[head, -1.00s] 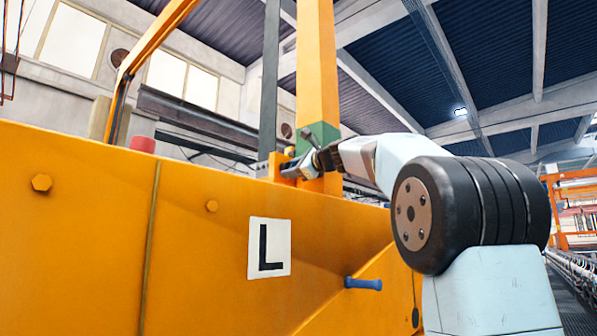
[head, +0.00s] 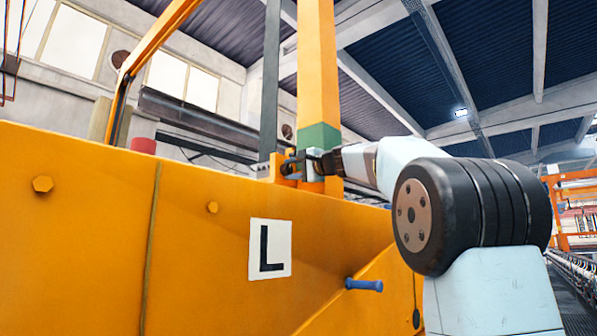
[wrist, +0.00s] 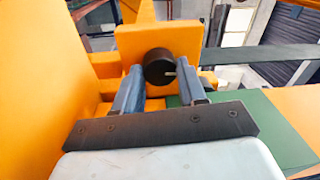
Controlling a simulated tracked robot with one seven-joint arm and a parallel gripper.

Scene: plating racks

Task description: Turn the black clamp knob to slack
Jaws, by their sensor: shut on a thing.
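In the head view my gripper (head: 302,164) is at the top edge of the orange wall, beside the post's green band (head: 318,138). The knob is hard to make out there, small and partly behind the fingers.
A large orange wall (head: 90,230) with an "L" sign (head: 270,248) fills the lower left. An orange post (head: 317,65) and a dark upright bar (head: 269,80) rise close to my gripper.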

